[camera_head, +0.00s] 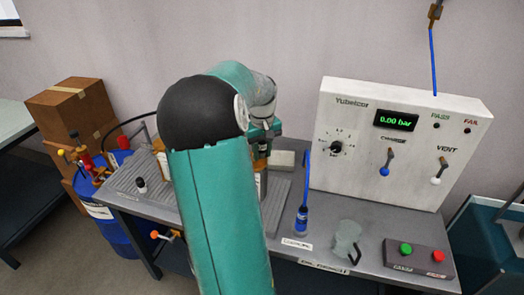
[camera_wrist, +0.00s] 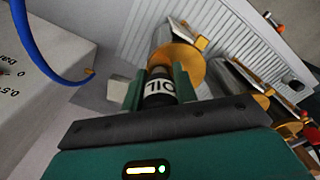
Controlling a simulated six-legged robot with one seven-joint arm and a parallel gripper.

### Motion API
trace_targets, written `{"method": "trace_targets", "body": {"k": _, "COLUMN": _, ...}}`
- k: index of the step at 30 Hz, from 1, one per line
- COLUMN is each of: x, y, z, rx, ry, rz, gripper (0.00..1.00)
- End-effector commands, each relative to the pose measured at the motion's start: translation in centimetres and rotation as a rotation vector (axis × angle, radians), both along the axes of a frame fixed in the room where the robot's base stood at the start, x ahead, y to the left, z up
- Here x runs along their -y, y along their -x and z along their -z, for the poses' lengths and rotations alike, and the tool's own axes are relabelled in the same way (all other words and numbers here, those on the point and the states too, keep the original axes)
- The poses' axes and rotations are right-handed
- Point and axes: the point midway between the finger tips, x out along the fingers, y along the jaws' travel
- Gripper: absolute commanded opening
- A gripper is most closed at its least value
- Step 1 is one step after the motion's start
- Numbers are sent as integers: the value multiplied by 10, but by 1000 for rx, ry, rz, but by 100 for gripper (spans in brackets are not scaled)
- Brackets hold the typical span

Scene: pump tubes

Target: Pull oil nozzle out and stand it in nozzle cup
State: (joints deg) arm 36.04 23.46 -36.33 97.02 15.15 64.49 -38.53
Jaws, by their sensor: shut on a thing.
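The oil nozzle (camera_wrist: 160,88), a dark cylinder with a white band reading OIL, sits between the two green fingers of my gripper (camera_wrist: 160,92) in the wrist view. My gripper is shut on it. The nozzle's far end meets a brass-coloured round flange (camera_wrist: 178,66) on a tube; whether it is still inserted I cannot tell. In the head view my arm covers most of this spot, and only part of the gripper shows. A grey translucent vessel with a dark handle (camera_head: 347,238) stands on the bench front; I cannot tell whether it is the nozzle cup.
A blue-hosed fitting (camera_head: 302,218) stands upright left of the vessel. The white test panel (camera_head: 400,140) stands behind, reading 0.00 bar. A button box (camera_head: 420,259) sits front right. The ribbed tray (camera_head: 140,195) lies left, with a second brass-flanged tube (camera_wrist: 240,80) beside the held nozzle.

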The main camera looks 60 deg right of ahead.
Motion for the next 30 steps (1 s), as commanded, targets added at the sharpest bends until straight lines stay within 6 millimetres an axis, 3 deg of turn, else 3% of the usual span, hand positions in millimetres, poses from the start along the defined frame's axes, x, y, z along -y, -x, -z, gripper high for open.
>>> {"method": "trace_targets", "body": {"k": 30, "x": 1, "y": 0, "z": -13, "rx": 1, "ry": 3, "rz": 1, "gripper": 0}}
